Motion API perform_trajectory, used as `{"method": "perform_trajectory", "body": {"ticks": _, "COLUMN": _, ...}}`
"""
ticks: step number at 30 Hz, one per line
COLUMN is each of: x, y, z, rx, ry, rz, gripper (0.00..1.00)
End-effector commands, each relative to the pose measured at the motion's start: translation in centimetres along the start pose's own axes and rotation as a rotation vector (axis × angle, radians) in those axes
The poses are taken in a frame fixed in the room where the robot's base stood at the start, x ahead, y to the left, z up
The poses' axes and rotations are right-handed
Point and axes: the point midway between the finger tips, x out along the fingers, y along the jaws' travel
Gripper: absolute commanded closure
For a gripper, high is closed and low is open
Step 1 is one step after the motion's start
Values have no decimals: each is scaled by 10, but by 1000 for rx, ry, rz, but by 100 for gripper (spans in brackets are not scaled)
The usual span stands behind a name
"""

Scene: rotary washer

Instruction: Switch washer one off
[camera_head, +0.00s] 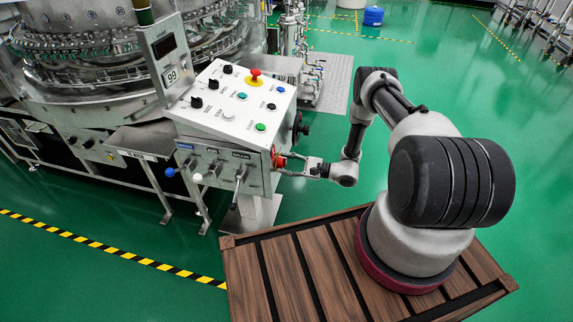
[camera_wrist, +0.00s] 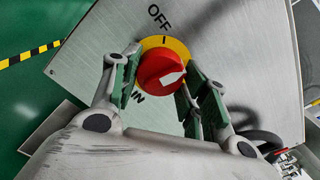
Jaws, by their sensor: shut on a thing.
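The red rotary knob (camera_wrist: 156,68) sits on a round yellow plate (camera_wrist: 178,47) on the metal side face of the control box. In the wrist view, OFF is printed above it and a partly hidden label lies below left. A white mark on the knob points to the right, away from OFF. My gripper (camera_wrist: 163,66) is shut on the knob, with green-padded fingers on its left and right sides. In the head view, the knob (camera_head: 279,160) is on the box's right side and my gripper (camera_head: 290,165) reaches it from the right.
The control box (camera_head: 225,125) has several buttons and knobs on top and a red emergency button (camera_head: 255,74). A black handwheel (camera_head: 300,127) juts out beside the knob. The washer (camera_head: 100,60) stands behind left. Green floor (camera_head: 460,100) is clear to the right.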

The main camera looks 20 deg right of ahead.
Motion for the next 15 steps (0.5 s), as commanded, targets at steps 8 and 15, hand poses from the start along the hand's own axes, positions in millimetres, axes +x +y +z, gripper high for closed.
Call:
{"method": "perform_trajectory", "body": {"ticks": 8, "x": -1, "y": 0, "z": 0, "rx": -260, "ry": 0, "rz": 0, "gripper": 79}}
{"method": "perform_trajectory", "body": {"ticks": 15, "x": -1, "y": 1, "z": 0, "rx": -487, "ry": 0, "rz": 0, "gripper": 79}}
